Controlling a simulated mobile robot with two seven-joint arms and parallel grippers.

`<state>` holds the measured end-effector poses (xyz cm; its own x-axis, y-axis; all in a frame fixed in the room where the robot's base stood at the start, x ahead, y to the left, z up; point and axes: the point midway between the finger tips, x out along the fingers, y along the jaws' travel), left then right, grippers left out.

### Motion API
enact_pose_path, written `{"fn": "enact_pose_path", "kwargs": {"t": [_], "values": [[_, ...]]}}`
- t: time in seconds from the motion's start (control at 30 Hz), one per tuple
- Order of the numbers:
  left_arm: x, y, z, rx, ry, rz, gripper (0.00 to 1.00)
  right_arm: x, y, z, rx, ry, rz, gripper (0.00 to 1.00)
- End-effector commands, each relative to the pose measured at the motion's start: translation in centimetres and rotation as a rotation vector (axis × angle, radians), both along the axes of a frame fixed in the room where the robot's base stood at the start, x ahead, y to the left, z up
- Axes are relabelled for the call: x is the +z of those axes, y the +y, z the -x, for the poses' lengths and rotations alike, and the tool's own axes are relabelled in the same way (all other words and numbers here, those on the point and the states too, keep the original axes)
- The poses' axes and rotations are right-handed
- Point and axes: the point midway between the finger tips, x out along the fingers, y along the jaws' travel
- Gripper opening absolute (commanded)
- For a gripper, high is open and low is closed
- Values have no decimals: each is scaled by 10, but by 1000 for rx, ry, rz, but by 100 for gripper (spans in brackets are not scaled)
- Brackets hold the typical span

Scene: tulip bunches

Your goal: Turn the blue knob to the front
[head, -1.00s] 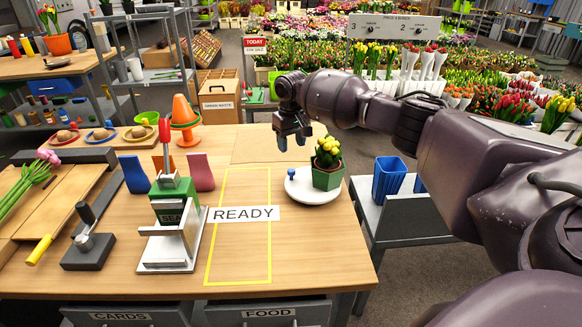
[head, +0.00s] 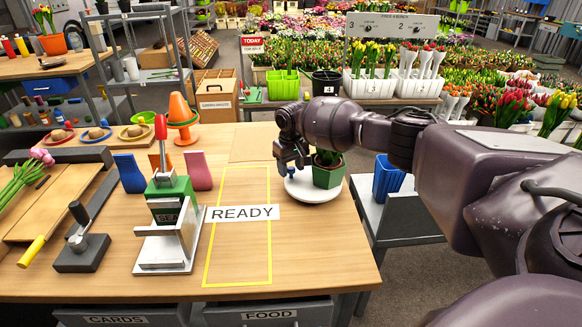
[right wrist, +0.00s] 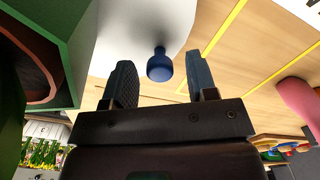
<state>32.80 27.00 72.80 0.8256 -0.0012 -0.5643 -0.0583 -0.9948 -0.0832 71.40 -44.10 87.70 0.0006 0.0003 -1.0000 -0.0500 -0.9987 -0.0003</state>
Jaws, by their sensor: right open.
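The blue knob (right wrist: 160,66) is a small upright peg near the edge of a white round turntable (head: 318,194). In the head view it is mostly hidden under my right gripper (head: 291,167). The right wrist view shows the knob between the two open fingers, near their tips, with a gap on each side; I cannot see contact. A green hexagonal pot (head: 327,177) with a plant stands on the turntable, and my arm covers its upper part. My left gripper is out of view.
A yellow-outlined area with a READY sign (head: 243,213) lies left of the turntable. Further left stand a green and silver press (head: 170,215), a pink block (head: 200,172) and an orange cone (head: 181,112). A blue bin (head: 388,178) is to the right, off the table.

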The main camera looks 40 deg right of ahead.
Motion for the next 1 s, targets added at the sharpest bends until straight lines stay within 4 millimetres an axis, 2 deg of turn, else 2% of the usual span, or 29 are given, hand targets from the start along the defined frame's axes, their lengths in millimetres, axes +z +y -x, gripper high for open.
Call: {"fn": "enact_pose_path", "kwargs": {"t": [0.03, 0.37, 0.6, 1.0], "values": [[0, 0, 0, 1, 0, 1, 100, 0, 0, 0, 0, 0, 0, 49], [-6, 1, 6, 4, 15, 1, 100, 0, 0, 0, 0, 0, 0, 0], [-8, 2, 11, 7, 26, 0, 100, 0, 0, 0, 2, 0, 0, 0], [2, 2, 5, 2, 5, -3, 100, 1, 4, 5, 92, 1, -1, 0]]}}
